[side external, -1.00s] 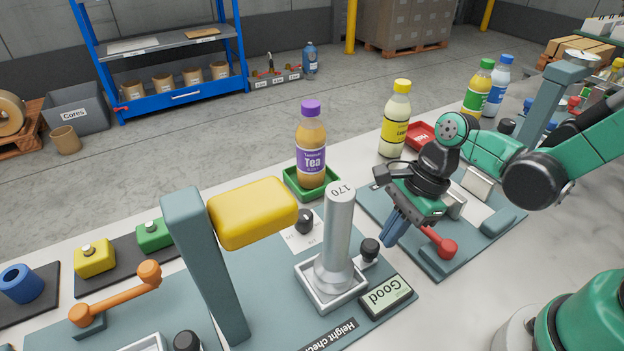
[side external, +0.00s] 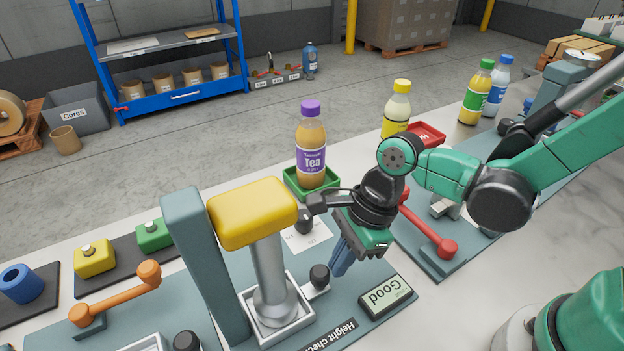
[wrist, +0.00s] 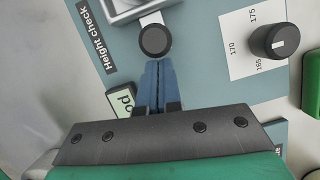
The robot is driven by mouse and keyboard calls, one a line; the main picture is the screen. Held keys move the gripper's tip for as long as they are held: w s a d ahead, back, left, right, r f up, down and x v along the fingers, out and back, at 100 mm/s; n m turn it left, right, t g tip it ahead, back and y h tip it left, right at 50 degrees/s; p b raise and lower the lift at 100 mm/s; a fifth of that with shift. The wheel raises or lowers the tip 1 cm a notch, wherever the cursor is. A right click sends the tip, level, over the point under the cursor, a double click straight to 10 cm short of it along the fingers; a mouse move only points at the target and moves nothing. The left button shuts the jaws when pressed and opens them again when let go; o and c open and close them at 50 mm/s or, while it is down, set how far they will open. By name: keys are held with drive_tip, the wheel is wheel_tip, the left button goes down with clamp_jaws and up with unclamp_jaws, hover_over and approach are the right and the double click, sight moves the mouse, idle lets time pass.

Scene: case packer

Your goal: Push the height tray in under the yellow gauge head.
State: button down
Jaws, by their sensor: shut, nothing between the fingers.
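The height tray (side external: 250,329) is a white square tray holding a silver cylinder (side external: 268,275). It stands under the yellow gauge head (side external: 252,212), which hides the cylinder's top in the side view. A black round knob (side external: 319,277) joins the tray's right side by a short white arm. In the wrist view the knob (wrist: 154,40) is right in front of my fingertips, and the tray's edge (wrist: 122,14) is beyond it. My gripper (side external: 339,268) is shut and empty, with blue fingers pointing down just right of the knob. I cannot tell whether they touch it.
A grey post (side external: 205,262) carries the gauge head. A display reading "Good" (side external: 385,297) lies right of the tray. A dial knob (wrist: 273,42) with a scale is behind. A tea bottle (side external: 311,148) stands in a green tray, and a red lever (side external: 430,229) is at right.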

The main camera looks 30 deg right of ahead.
drive_tip(key=shift+a, duration=0.25)
drive_tip(key=shift+d, duration=0.5)
drive_tip(key=d, duration=0.3)
drive_tip(key=shift+s+d+r, duration=0.1)
drive_tip(key=shift+s+d, duration=0.15)
drive_tip(key=shift+s, duration=0.05)
drive_tip(key=v, duration=1)
drive_tip(key=w+d+n+t+h, duration=0.2)
drive_tip(key=d+n+t+h, duration=0.2)
drive_tip(key=n, duration=1.5)
drive_tip(key=d+t, duration=0.2)
drive_tip(key=d, duration=0.1)
drive_tip(key=shift+w+d+r+n+t, duration=0.15)
drive_tip(key=shift+d+r+n+t, duration=0.15)
drive_tip(key=shift+n, duration=0.1)
